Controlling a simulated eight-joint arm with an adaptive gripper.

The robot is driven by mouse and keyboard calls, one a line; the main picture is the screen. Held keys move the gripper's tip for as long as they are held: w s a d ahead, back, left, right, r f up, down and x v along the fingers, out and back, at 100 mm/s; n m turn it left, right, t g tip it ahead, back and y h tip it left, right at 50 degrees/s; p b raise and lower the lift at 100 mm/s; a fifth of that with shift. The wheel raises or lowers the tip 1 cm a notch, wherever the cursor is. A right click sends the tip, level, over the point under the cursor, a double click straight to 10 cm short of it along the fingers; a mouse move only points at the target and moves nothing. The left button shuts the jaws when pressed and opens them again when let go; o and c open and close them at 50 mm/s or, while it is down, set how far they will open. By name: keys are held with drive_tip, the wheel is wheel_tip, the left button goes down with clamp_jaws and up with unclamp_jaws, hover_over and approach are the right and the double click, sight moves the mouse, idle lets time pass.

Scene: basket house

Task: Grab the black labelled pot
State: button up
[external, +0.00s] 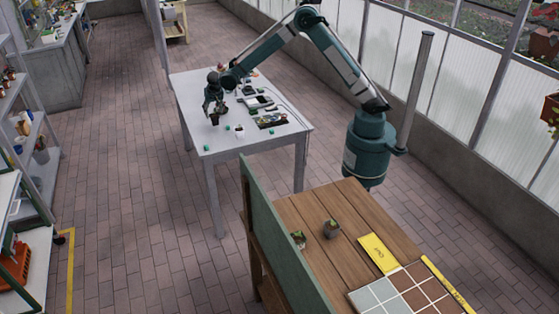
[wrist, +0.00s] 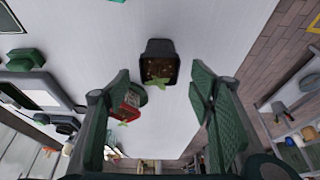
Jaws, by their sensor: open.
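A small black pot (wrist: 157,47) with brown soil and a green leaf shows in the wrist view, upper middle. No label on it is readable. My gripper (wrist: 159,75) is open, with one green finger on each side of the picture and the pot between and just beyond the fingertips. Gaps show on both sides, so the fingers do not appear to touch it. In the external view my gripper (external: 214,106) hangs over the white table, with a dark pot (external: 214,119) directly below it.
A red item (wrist: 130,104) shows partly behind the left finger. A wooden bench (external: 300,211) with plants stands in front.

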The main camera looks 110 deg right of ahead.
sight(214, 116)
idle(0.3)
drive_tip(key=shift+a+b+x, duration=0.15)
drive_tip(key=shift+b+x, duration=0.05)
drive_tip(key=shift+x, duration=1.1)
drive_tip(key=shift+a+b+x, duration=0.1)
drive_tip(key=shift+b+x, duration=0.05)
drive_tip(key=shift+x, duration=1.15)
drive_tip(key=c, duration=1)
